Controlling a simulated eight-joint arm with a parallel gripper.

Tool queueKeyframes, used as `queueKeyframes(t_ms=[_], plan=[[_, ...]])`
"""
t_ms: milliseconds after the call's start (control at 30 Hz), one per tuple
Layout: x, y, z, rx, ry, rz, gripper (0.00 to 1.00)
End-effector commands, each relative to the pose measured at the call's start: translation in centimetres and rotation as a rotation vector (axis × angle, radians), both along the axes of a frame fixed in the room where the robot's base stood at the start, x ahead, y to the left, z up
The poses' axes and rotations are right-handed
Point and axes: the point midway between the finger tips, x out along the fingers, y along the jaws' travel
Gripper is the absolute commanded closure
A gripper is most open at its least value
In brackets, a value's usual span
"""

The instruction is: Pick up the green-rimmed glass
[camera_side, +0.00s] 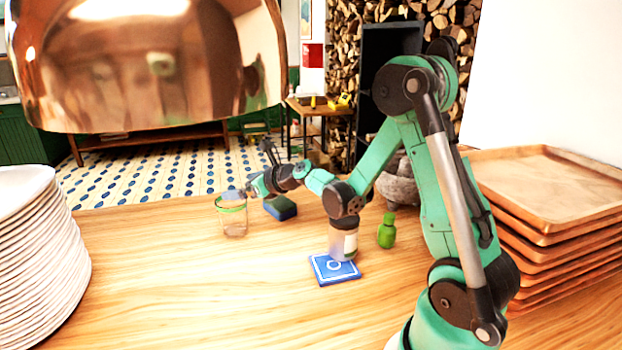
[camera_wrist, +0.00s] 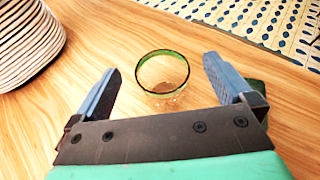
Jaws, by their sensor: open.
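The green-rimmed glass (camera_side: 233,222) is clear and stands upright on the wooden counter, left of centre in the side view. In the wrist view the glass (camera_wrist: 162,78) shows its green rim between the two fingers, a little toward the far side. My gripper (camera_side: 240,193) is at the glass's rim height in the side view, with a fingertip overlapping the rim there. In the wrist view my gripper (camera_wrist: 160,80) is open, with bare counter visible between each finger and the glass. I cannot tell whether a finger touches it.
A dark blue and green block (camera_side: 280,207) lies just right of the glass. A blue coaster (camera_side: 334,268) bears a jar (camera_side: 343,245), and a green bottle (camera_side: 387,231) stands beside it. Plates (camera_side: 35,260) stand left, wooden trays (camera_side: 545,195) right. A copper lamp (camera_side: 150,70) hangs above.

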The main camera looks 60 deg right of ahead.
Motion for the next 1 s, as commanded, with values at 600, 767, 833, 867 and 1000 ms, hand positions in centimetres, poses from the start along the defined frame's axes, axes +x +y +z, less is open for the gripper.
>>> queueKeyframes(t_ms=[600,767,833,867,1000], plan=[[2.8,-0.2,-6.2,-0.005,0.001,0.003,0.00],[4.6,-0.3,-6.9,-0.004,0.002,0.003,0.00],[5.0,-0.3,-7.1,-0.004,0.002,0.003,0.00],[5.1,-0.3,-7.1,-0.005,0.002,0.002,0.00],[5.2,-0.4,-7.2,-0.004,0.002,0.001,0.00]])
